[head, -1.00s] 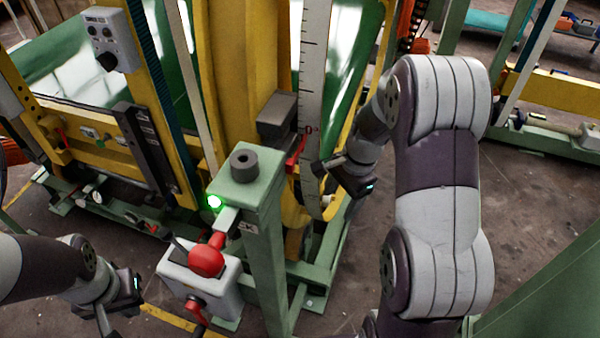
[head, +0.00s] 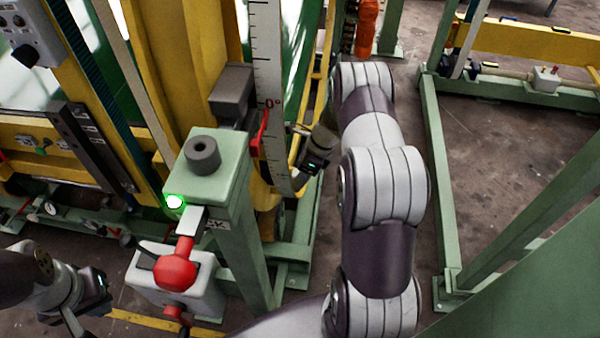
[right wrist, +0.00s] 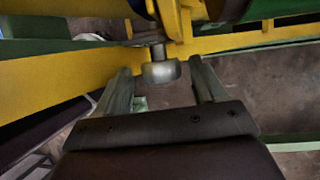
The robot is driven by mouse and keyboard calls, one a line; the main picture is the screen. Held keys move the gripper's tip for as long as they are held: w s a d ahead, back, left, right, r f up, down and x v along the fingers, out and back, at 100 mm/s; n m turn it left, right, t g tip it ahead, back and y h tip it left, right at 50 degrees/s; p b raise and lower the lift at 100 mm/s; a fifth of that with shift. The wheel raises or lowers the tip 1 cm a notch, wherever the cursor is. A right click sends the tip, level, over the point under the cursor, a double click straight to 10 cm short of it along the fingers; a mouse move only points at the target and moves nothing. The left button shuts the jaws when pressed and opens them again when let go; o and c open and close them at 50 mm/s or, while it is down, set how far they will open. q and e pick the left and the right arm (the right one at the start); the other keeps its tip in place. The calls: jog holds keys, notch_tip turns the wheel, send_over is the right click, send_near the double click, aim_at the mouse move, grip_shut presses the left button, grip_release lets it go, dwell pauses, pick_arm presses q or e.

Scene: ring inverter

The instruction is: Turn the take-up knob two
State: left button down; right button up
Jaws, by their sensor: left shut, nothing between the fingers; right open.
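A round grey metal knob (right wrist: 161,71) sits on a short stem at the yellow beam in the right wrist view. I take it for the take-up knob, though no label is readable. My right gripper (right wrist: 161,80) is open, with one finger on each side of the knob; I cannot tell whether either finger touches it. In the head view my right gripper (head: 292,128) is beside the white scale, and the knob cannot be made out there. My left gripper (head: 74,325) is shut and empty at the lower left, partly cut off by the frame.
A green post (head: 226,165) carries a black ring and a lit green lamp (head: 174,201). Below it is a grey box with a red-knobbed lever (head: 175,272). The white scale (head: 268,60) and a red pointer (head: 259,133) stand close to my right gripper. Floor at right is open.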

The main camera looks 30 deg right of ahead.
jog(key=shift+w, duration=0.15)
jog(key=c, duration=1.1)
jog(key=shift+o, duration=0.2)
jog(key=shift+f+t+h+b, duration=0.2)
jog(key=shift+t+h+b, duration=0.25)
jog(key=shift+b, duration=0.25)
jog(key=t+h+b, duration=0.1)
jog(key=b, duration=0.3)
jog(key=n+t+h+b, duration=0.1)
jog(key=b, duration=0.4)
jog(key=t+h+b, duration=0.1)
jog(key=t+b, duration=0.1)
jog(key=b, duration=0.3)
jog(key=shift+s+a+f, duration=0.2)
jog(key=shift+s+a, duration=0.05)
jog(key=shift+s, duration=0.1)
jog(key=shift+r+n+b, duration=0.2)
jog(key=shift+n+b, duration=0.1)
jog(key=shift+b, duration=0.2)
jog(key=shift+r, duration=0.1)
